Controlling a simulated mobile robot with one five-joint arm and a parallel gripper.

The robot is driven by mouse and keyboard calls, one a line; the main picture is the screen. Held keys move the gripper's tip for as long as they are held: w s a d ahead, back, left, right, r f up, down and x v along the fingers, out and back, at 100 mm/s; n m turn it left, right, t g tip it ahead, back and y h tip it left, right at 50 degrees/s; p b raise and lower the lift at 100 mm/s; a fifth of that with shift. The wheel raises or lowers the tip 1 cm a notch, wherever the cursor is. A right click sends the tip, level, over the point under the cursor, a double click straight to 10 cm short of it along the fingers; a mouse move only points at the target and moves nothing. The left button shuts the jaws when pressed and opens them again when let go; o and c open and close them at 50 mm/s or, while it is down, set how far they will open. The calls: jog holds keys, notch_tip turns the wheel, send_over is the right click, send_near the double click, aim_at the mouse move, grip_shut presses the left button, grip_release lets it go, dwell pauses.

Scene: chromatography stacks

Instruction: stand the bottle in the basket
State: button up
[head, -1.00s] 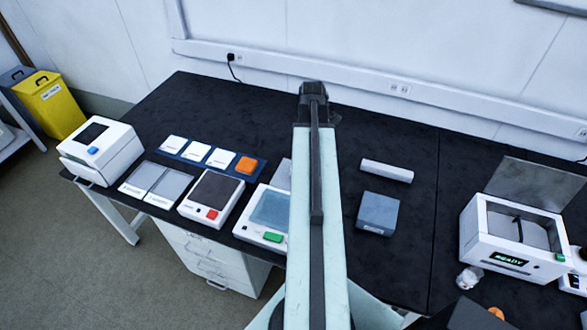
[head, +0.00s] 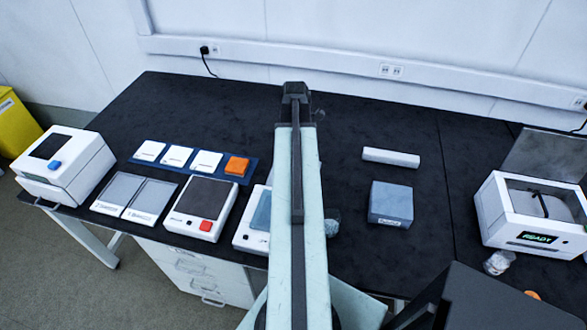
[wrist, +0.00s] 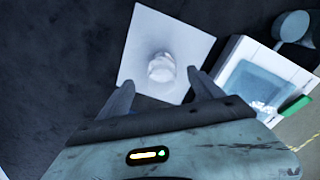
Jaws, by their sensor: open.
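In the wrist view, a small pale, clear-looking bottle (wrist: 160,67) stands on a white square plate (wrist: 145,35). My gripper (wrist: 161,78) is open, with one finger to each side of the bottle's near side. I cannot tell whether the fingers touch it or how far above the plate they are. In the head view my arm's end (head: 296,90) is over the bench's far part, and my arm hides the plate and that bottle. A white machine (head: 520,237) reading READY has an open chamber with a dark bar. I cannot tell whether the basket is in it.
A white device with a pale blue top (wrist: 265,88) and green button is close right of the plate. A grey box (head: 390,203) and white roll (head: 391,157) lie right of my arm. Another small clear vessel (head: 498,262) stands by the READY machine. Bench space beyond is clear.

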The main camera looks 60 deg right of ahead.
notch_tip(320, 180, down, 8)
jog(key=b, duration=0.6)
jog(key=shift+a+r+b, duration=0.15)
jog(key=shift+r+b, duration=0.1)
jog(key=shift+b, duration=0.05)
jog(key=shift+r, duration=0.2)
grip_shut()
